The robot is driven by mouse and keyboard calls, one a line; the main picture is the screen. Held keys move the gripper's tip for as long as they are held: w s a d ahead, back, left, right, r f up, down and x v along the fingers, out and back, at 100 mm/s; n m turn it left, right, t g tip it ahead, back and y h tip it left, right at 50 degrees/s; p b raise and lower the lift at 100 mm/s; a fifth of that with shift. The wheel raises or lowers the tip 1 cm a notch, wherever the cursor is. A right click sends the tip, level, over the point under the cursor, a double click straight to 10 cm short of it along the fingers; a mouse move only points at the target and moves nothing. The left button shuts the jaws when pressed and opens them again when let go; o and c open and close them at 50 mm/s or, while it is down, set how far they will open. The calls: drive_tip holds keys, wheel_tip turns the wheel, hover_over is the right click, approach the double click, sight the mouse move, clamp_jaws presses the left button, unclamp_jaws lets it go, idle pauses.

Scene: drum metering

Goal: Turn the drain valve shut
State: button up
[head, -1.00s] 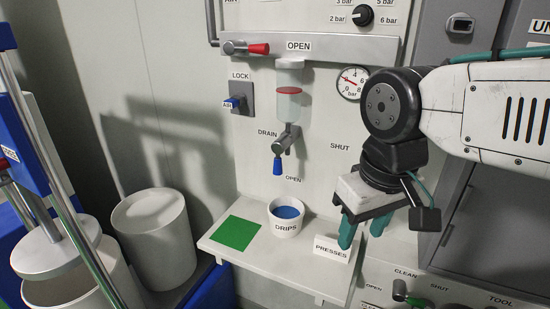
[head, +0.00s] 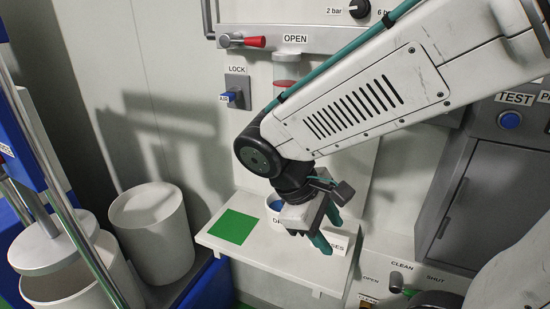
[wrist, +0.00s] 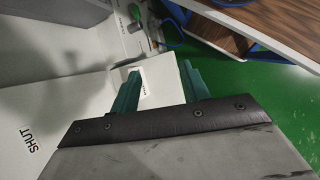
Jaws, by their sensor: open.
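The drain valve is hidden behind my arm in the head view. Only the top of the clear filter bowl (head: 286,72) above it shows, with a red band. My gripper (head: 328,238) points down in front of the small shelf, low and to the right of where the valve sits. Its teal fingers are apart and empty. In the wrist view my gripper (wrist: 160,72) also shows open with nothing between the fingers. The SHUT label (wrist: 40,140) on the panel shows at the left of that view. The valve handle is not visible in either current view.
The white shelf (head: 219,247) bears a green pad (head: 231,227) and a partly covered drip cup (head: 274,203). A blue air lock knob (head: 229,98) and a red-handled lever (head: 250,41) stick out of the panel. White bins (head: 155,228) stand at the left.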

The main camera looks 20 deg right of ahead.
drive_tip(key=w+a+r+n+t+h, duration=0.1)
drive_tip(key=w+a+n+t+h, duration=0.4)
drive_tip(key=w+n, duration=0.4)
drive_tip(key=w+a+r+n+t+h, duration=0.2)
drive_tip(key=w+n+t+h, duration=0.3)
drive_tip(key=w+n+t, duration=0.4)
drive_tip(key=w+d, duration=0.1)
drive_tip(key=d, duration=0.1)
drive_tip(key=w+d+g, duration=0.1)
drive_tip(key=w+d, duration=0.1)
drive_tip(key=w+d+g, duration=0.1)
drive_tip(key=w+d, duration=0.1)
drive_tip(key=shift+d+f+m, duration=0.15)
drive_tip(key=shift+m, duration=0.25)
drive_tip(key=shift+s, duration=0.1)
clamp_jaws()
